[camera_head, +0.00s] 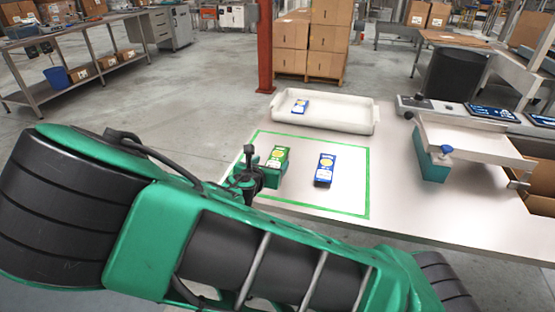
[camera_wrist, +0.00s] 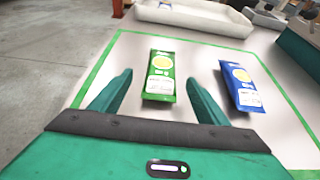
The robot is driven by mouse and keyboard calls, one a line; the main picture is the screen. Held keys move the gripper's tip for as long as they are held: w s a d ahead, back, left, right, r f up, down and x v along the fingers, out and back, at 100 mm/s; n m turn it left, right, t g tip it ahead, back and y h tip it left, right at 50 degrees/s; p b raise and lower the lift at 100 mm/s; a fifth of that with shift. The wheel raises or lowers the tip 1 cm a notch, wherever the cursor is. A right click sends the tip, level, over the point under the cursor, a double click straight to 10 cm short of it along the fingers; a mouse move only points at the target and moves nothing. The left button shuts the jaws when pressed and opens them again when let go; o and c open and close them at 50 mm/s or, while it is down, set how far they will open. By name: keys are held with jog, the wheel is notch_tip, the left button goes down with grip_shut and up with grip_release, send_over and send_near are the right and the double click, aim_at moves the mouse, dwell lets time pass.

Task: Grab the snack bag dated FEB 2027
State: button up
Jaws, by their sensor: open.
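A green snack bag (camera_wrist: 159,76) lies on the table between the open fingers of my gripper (camera_wrist: 157,95) in the wrist view, slightly beyond the fingertips' middle and apart from both. It also shows in the head view (camera_head: 278,157). A blue snack bag (camera_wrist: 241,87) lies to its right, just outside the right finger; the head view shows it too (camera_head: 325,169). Both bags carry white labels, but the dates are too small to read. A third, blue and white bag (camera_head: 300,106) lies in the white tray (camera_head: 350,120) behind. My gripper (camera_head: 255,170) is low over the table's left side in the head view.
A green tape outline (camera_head: 368,190) surrounds the two nearer bags on the white table (camera_head: 420,215). A weighing station (camera_head: 470,140) with displays stands at the right. A red post (camera_head: 265,50) and stacked cartons (camera_head: 310,40) stand behind. The table inside the outline is otherwise clear.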

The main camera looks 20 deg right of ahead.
aim_at(275, 159)
jog(key=shift+r+x, duration=0.2)
jog(key=shift+x, duration=3.65)
jog(key=shift+d, duration=0.1)
jog(key=shift+c, duration=0.6)
jog(key=c, duration=1)
